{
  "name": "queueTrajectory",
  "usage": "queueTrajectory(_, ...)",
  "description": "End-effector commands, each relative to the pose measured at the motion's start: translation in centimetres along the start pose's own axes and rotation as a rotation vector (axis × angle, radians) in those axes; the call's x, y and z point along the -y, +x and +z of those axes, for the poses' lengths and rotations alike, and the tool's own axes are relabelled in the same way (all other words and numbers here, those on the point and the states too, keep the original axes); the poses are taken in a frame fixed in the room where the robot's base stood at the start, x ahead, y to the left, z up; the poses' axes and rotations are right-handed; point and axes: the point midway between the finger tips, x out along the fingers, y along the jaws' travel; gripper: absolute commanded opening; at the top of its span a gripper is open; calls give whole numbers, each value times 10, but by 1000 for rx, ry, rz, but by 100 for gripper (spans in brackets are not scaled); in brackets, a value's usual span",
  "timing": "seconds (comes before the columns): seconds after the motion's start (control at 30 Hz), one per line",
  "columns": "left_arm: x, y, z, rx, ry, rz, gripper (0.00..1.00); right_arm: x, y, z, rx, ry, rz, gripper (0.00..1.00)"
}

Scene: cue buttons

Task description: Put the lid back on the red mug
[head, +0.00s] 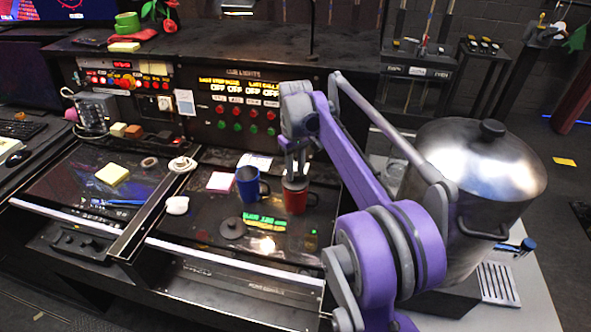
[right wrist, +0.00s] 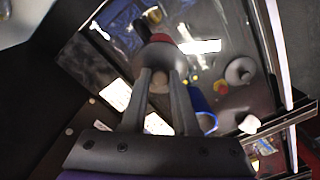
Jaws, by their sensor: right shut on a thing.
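The red mug (head: 296,201) stands on the dark desk, right of the blue mug (head: 248,186). My right gripper (head: 295,170) is directly above it, pointing down, shut on a grey lid (head: 294,183) by its knob. In the right wrist view the held lid (right wrist: 160,55) covers most of the red mug (right wrist: 160,38), with a red edge showing past it. The lid is at the mug's mouth; I cannot tell whether it is fully seated. Another dark lid (head: 232,228) with a knob lies on the desk in front of the blue mug. My left gripper is out of view.
The blue mug stands close to the left of the red one. Pink notes (head: 221,181) and a white mouse-like object (head: 177,205) lie further left. A button panel (head: 240,110) rises behind. A large steel pot (head: 480,175) stands to the right, near my arm.

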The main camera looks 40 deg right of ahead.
Motion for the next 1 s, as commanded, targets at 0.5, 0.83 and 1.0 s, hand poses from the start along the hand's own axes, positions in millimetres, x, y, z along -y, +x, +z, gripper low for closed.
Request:
queueTrajectory(0.5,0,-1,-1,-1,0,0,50,0,0,0,0,0,0,30)
queueTrajectory(0.83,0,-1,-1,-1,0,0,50,0,0,0,0,0,0,63)
queueTrajectory(1.0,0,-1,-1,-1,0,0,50,0,0,0,0,0,0,81)
